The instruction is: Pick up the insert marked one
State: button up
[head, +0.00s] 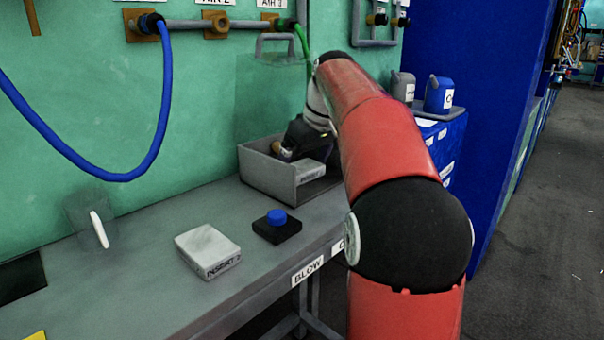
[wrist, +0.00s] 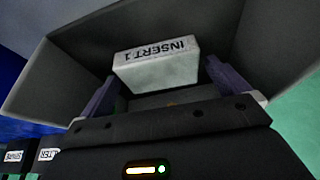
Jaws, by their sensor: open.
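The insert marked one is a pale grey block in a grey open-topped bin (head: 262,178) on the bench. In the wrist view the insert (wrist: 157,70) shows its label "INSERT 1" upside down. In the head view part of the insert (head: 308,172) shows in the bin, partly hidden by my gripper. My gripper (wrist: 157,88) is open in the bin, with one purple-grey finger near each side of the insert. I cannot tell whether the fingers touch it. A second block marked "INSERT 2" (head: 208,250) lies on the bench, to the left of the bin.
The bin walls stand close around my gripper. A black box with a blue button (head: 277,220) sits on the bench in front of the bin. A blue hose (head: 120,175) hangs at the left. Blue and grey jugs (head: 438,95) stand behind my arm at the right.

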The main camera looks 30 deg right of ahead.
jog(key=shift+r, duration=0.1)
jog(key=c, duration=1.2)
jog(key=shift+o, duration=0.2)
